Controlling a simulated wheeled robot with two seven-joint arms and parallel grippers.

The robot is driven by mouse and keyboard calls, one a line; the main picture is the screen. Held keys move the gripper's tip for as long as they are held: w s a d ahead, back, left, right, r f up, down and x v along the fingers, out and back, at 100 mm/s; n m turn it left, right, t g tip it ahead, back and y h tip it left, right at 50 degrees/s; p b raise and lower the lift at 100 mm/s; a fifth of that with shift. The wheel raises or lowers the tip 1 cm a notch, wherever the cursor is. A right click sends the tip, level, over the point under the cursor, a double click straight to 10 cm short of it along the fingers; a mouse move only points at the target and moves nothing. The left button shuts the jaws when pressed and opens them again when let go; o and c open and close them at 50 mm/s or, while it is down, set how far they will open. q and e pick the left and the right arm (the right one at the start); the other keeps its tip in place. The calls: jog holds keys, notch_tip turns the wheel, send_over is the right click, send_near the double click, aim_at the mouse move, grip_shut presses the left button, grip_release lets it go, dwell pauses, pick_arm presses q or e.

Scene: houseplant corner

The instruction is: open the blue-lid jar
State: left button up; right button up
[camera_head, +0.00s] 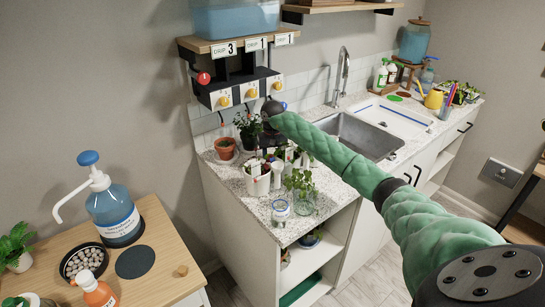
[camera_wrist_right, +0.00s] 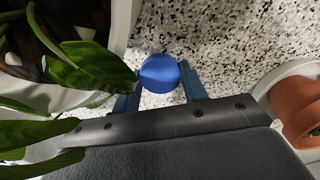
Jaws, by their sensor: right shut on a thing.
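A round blue lid (camera_wrist_right: 160,71) shows from above in the right wrist view, over the speckled counter. My right gripper (camera_wrist_right: 161,84) is shut on it, with one blue finger on each side. The jar's body is hidden under the lid, so I cannot tell whether the lid still sits on it. In the head view my right arm reaches to the back of the counter below the dispensers. The fingertips and the jar are hidden there. My left gripper is not in view.
Leafy plants stand close to the left in the wrist view, and a terracotta pot (camera_wrist_right: 298,108) to the right. The counter also holds a small clear jar (camera_head: 281,212) at its front and a sink (camera_head: 358,135). A pump bottle (camera_head: 112,210) stands on the wooden table (camera_head: 165,262).

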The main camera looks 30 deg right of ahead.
jog(key=o, duration=1.1)
pick_arm(q)
jog(key=shift+s+r, duration=0.1)
jog(key=shift+r, duration=0.05)
jog(key=shift+s, duration=0.2)
